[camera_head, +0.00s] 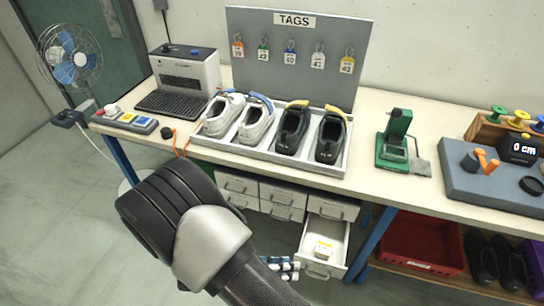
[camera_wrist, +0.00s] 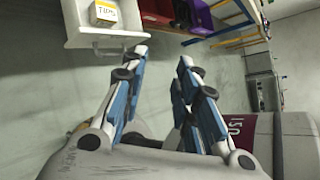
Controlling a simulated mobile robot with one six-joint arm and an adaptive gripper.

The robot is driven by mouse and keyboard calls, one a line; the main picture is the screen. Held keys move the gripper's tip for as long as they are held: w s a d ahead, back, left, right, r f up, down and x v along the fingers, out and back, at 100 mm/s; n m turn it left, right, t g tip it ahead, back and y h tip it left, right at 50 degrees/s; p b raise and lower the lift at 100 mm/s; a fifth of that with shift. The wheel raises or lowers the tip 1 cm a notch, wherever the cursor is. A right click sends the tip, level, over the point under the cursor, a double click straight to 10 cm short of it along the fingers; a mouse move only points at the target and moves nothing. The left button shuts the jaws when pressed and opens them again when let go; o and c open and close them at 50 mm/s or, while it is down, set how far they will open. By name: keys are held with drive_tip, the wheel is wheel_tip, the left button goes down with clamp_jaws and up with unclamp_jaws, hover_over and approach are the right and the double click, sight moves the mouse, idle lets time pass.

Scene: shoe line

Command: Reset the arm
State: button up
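My gripper (camera_wrist: 163,57) is open in the wrist view, with its two blue-and-white fingers apart and nothing between them. In the head view my gripper (camera_head: 284,268) shows only in part, low in front of the drawer unit and left of the open drawer (camera_head: 311,268); my own arm hides the rest. My arm reaches across the lower left of the head view. The open drawer also shows at the top left of the wrist view (camera_wrist: 88,40), beyond the left finger. A small white and yellow box (camera_head: 324,249) lies in it.
The bench (camera_head: 385,183) carries a shoe tray (camera_head: 270,160) with two white and two black shoes, a green press (camera_head: 396,140) and a grey fixture board (camera_head: 490,190). A red crate (camera_head: 418,243) stands beneath. Open floor lies left of my arm.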

drive_tip(key=s+d+r+m+y, duration=0.3)
drive_tip(key=r+m+y, duration=0.1)
drive_tip(key=r+m, duration=0.6)
drive_tip(key=s+d+r+m+t+y, duration=0.1)
drive_tip(key=s+d+r+m+y, duration=0.2)
drive_tip(key=r+m, duration=0.7)
drive_tip(key=s+d+r+m+y, duration=0.2)
drive_tip(key=d+r+m+y, duration=0.2)
drive_tip(key=r+m, duration=0.6)
drive_tip(key=shift+s+d+r+t+y, duration=0.3)
drive_tip(key=shift+s+d+r+y, duration=0.1)
drive_tip(key=shift+r, duration=0.4)
